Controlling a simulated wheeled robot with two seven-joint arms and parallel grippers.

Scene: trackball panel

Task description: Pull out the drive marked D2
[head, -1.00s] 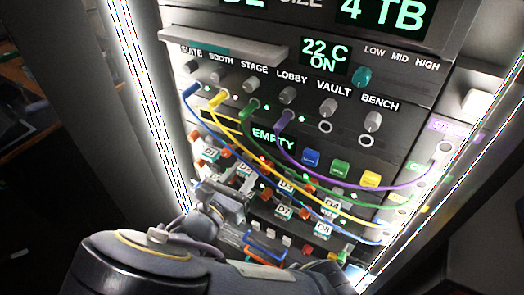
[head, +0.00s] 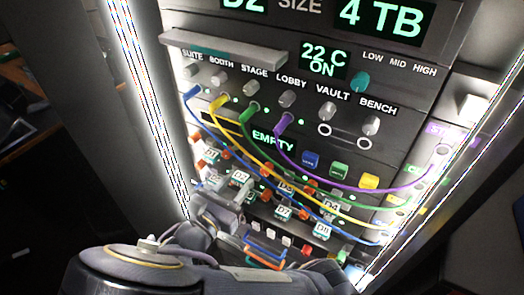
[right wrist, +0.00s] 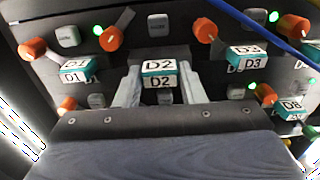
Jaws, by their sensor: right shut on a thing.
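The drive marked D2 (right wrist: 159,67) has a white and teal label block and sits between my right gripper's (right wrist: 159,90) two fingers in the right wrist view. The fingers are shut on its sides. In the head view D2 (head: 240,178) stands a little forward of the line of D1 (head: 212,155) and D3 (head: 285,187). My right gripper (head: 226,203) shows just below it there, its fingertips partly hidden. How deep D2 still sits in its bay is hidden. My left gripper is not in view.
Orange-tipped levers (right wrist: 112,38) stand around the drives. D3 (right wrist: 252,58) is close on the right, D1 (right wrist: 76,70) on the left. Blue (head: 222,140), yellow and other cables hang across the panel above and right of the drives. A bright light strip (head: 150,120) edges the left side.

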